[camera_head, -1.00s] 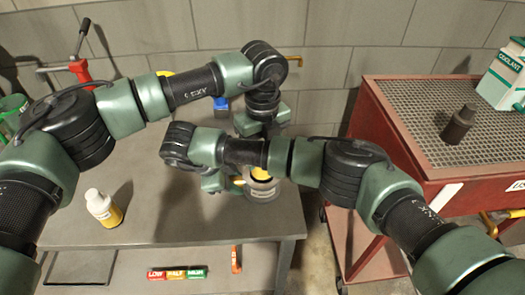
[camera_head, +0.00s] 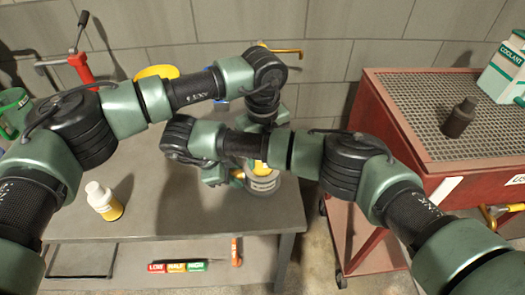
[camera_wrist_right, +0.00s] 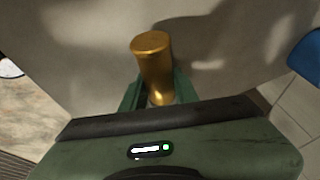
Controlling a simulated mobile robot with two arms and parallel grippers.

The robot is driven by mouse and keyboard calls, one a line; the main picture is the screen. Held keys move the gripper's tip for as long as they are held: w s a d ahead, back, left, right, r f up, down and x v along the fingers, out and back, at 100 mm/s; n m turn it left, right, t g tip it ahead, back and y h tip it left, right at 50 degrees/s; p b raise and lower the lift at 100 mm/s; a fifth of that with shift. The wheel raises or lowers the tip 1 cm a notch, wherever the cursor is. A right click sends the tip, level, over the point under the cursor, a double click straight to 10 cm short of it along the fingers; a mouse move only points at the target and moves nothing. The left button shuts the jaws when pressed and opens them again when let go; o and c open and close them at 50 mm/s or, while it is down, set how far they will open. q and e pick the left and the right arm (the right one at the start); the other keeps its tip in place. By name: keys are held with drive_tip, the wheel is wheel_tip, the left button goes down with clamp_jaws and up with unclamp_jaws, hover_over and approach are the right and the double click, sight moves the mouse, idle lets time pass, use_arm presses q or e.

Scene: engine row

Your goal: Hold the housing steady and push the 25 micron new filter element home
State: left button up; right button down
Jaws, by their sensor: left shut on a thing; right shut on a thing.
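The housing (camera_head: 262,183) is a grey round body with a pale rim near the table's right end in the head view. The golden filter element (camera_head: 261,166) shows at its top, partly behind my right forearm. In the right wrist view the element (camera_wrist_right: 154,68) is a plain golden cylinder with its flat top free. My right gripper (camera_wrist_right: 157,92) is shut, its green fingers on both sides of the element's lower part. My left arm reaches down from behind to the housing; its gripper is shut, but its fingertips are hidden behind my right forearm. How deep the element sits cannot be told.
A white-and-yellow bottle (camera_head: 104,201) stands on the grey table (camera_head: 140,220). A red tool with a crank (camera_head: 80,68) and a yellow container (camera_head: 157,72) are at the back. A red cart (camera_head: 400,150) with a grating stands to the right. The table's front middle is clear.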

use_arm(q)
drive_tip(key=shift+f, duration=0.95)
drive_tip(key=o, duration=1.6)
wheel_tip(320, 180, up, 12)
